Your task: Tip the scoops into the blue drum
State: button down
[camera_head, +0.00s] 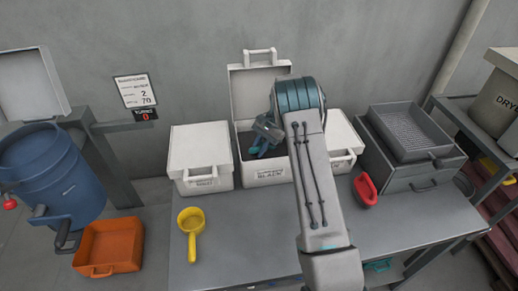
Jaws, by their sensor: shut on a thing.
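The blue drum (52,172) stands at the far left with its top open. A yellow scoop (191,222) lies on the table (250,245), front left. A red scoop (366,190) lies at the right of the table. My gripper (258,150) reaches down into the open middle white box (268,172), marked BLACK. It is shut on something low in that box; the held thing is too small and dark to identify. My arm covers the right part of the box opening.
Lidded white boxes stand left (202,155) and right (343,140) of the open one. An orange bin (108,247) is below the drum. A grey sieve tray (405,132) sits at the right. A wall sign (135,90) hangs behind.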

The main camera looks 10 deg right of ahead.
jog(key=shift+f+b, duration=0.15)
jog(key=shift+b, duration=0.85)
jog(key=shift+s+a+r+p, duration=0.1)
jog(key=shift+r+p, duration=0.4)
jog(key=shift+r, duration=0.7)
jog(key=shift+s+a+r+p, duration=0.1)
jog(key=shift+r+p, duration=0.4)
jog(key=shift+r, duration=0.7)
jog(key=shift+a+r, duration=0.15)
jog(key=shift+r, duration=0.2)
jog(key=r, duration=0.2)
jog(key=s+a+r+t+h, duration=0.1)
jog(key=shift+s+a+r+t+h+b, duration=0.15)
jog(key=shift+s+a+r+t+h, duration=0.2)
jog(key=shift+r, duration=0.45)
jog(key=shift+s+a+r+t+h+b, duration=0.1)
jog(key=shift+s+a+r+t+h, duration=0.2)
jog(key=shift+r, duration=0.5)
jog(key=shift+s+a+r+t+h+b, duration=0.25)
jog(key=shift+r+t+h, duration=0.2)
jog(key=shift+r, duration=0.45)
